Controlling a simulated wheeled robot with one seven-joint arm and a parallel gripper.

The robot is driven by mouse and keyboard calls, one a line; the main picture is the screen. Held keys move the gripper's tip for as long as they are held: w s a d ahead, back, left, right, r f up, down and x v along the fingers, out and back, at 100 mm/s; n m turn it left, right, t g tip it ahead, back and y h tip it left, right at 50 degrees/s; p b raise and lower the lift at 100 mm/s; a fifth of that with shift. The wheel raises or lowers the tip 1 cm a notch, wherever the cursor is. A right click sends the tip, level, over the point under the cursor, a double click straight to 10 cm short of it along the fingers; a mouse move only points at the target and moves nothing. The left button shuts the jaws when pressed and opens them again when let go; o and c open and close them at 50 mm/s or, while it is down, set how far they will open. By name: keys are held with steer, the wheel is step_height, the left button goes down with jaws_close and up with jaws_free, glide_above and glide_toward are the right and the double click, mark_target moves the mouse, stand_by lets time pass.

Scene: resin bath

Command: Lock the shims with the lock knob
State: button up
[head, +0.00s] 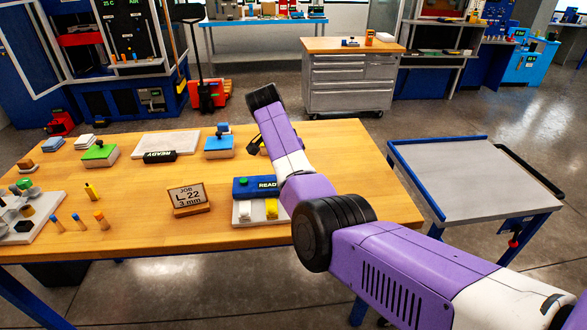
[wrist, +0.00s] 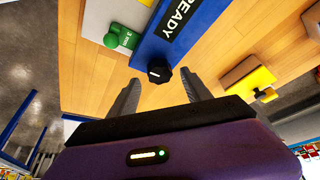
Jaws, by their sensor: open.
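A black lock knob (wrist: 158,71) with a white mark stands at the end of the blue bar labelled READY (wrist: 180,28) in the wrist view. My gripper (wrist: 160,78) is open, with one dark finger on each side of the knob in the picture. I cannot tell whether either finger touches it. A green-knobbed shim marked 3 mm (wrist: 110,40) lies beside the bar. In the head view the blue READY bar (head: 246,188) sits on a light base with yellow and white pieces; my arm hides its right end, the knob and most of my gripper.
A job card reading L_22, 3 mm (head: 188,197) stands left of the bar. A yellow-topped block (wrist: 254,84) lies right of my fingers in the wrist view. Blocks, pegs and a second READY plate (head: 165,144) occupy the wooden table (head: 130,218). A grey cart (head: 460,180) stands right.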

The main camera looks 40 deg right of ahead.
steer(key=shift+v, duration=2.7)
